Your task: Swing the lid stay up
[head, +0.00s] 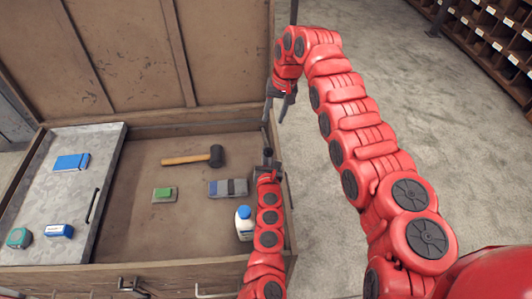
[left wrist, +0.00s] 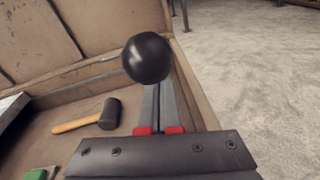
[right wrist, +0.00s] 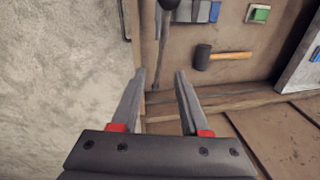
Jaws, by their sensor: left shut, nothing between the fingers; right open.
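The lid stay (right wrist: 157,60) is a thin dark rod along the inner right side of the wooden chest, with a black ball knob (left wrist: 147,57). In the left wrist view the knob covers the tips of my left gripper (left wrist: 163,95), which is shut and empty; I cannot tell if they touch. In the head view the left gripper (head: 267,165) is low inside the chest's right side. My right gripper (head: 278,108) is open and empty above the chest's back right corner. In the right wrist view the rod lies beyond its fingers (right wrist: 160,80). The raised lid (head: 130,55) leans back.
The chest floor holds a mallet (head: 195,157), a green block (head: 164,194), a grey-blue block (head: 228,188) and a white bottle (head: 244,223) close to my left arm. A grey tray (head: 75,190) with small items fills the left side. Open floor (head: 330,220) lies right.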

